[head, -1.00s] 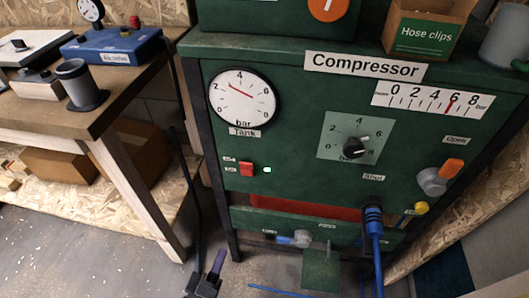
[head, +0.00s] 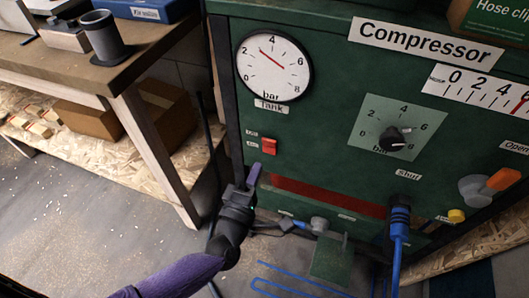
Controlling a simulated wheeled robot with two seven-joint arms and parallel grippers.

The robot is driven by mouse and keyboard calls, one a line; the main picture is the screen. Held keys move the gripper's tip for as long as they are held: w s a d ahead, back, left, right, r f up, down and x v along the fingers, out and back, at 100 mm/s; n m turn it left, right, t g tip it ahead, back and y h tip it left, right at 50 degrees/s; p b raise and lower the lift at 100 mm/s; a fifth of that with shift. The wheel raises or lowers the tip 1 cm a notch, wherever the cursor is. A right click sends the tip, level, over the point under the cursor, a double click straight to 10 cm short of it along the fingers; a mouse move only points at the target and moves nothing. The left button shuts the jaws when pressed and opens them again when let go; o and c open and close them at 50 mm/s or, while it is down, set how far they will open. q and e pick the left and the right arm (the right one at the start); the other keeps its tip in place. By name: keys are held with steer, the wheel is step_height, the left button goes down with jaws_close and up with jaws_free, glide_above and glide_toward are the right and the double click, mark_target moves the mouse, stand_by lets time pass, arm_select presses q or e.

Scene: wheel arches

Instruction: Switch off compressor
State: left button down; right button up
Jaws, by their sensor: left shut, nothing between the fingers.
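The green compressor (head: 330,130) fills the middle and right of the head view. Its small red rocker switch (head: 269,146) sits on the front panel below the round tank gauge (head: 274,65). No lit green lamp shows beside the switch. The gauge's red needle points up and left, between 2 and 4. My left gripper (head: 254,174) is shut and empty, its purple fingers pointing up just below and left of the switch. Whether the fingertips touch the panel is unclear. My right gripper is out of view.
A black regulator knob (head: 393,138) and an orange-handled valve (head: 490,185) are on the panel to the right. A blue hose (head: 398,235) hangs from the front. A wooden workbench (head: 120,75) stands left. Open floor (head: 90,215) lies in front of it.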

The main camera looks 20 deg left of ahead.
mark_target(268, 143)
arm_select(q)
steer(key=w, duration=0.3)
steer(key=w+b, duration=0.1)
steer(key=w, duration=0.1)
steer(key=shift+w+r, duration=0.2)
steer(key=shift+r, duration=0.05)
